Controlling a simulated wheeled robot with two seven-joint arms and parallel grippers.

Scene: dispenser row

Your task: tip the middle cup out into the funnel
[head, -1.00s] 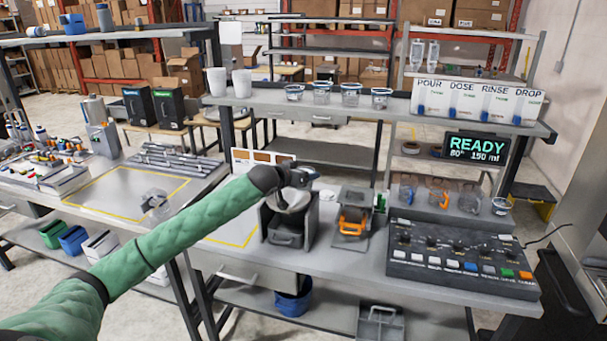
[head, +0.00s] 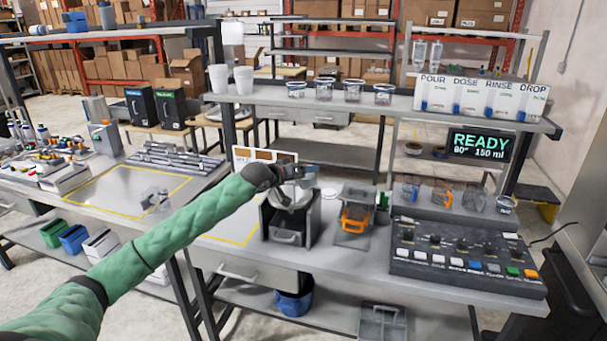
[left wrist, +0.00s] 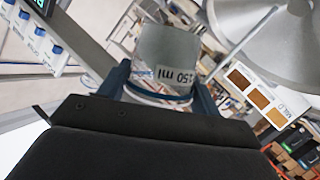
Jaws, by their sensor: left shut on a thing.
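My left gripper (left wrist: 160,90) is shut on a clear cup (left wrist: 165,55) with a "150 ml" label; its fingers sit on either side of the cup. In the head view the left gripper (head: 308,174) is just above the grey funnel (head: 288,196), which sits on a dark stand. The funnel also shows at the upper right of the left wrist view (left wrist: 262,32), apart from the cup. The left wrist view is strongly rolled. The cup is small and partly hidden in the head view; its contents and exact tilt cannot be told. My right gripper is not in view.
A dispenser stand with an orange-handled cup (head: 354,217) is right of the funnel. A button panel (head: 465,258) lies farther right. Several cups, one orange-handled (head: 443,195), stand behind it. A display (head: 478,145) reads READY. A colour card (head: 262,155) stands behind the funnel.

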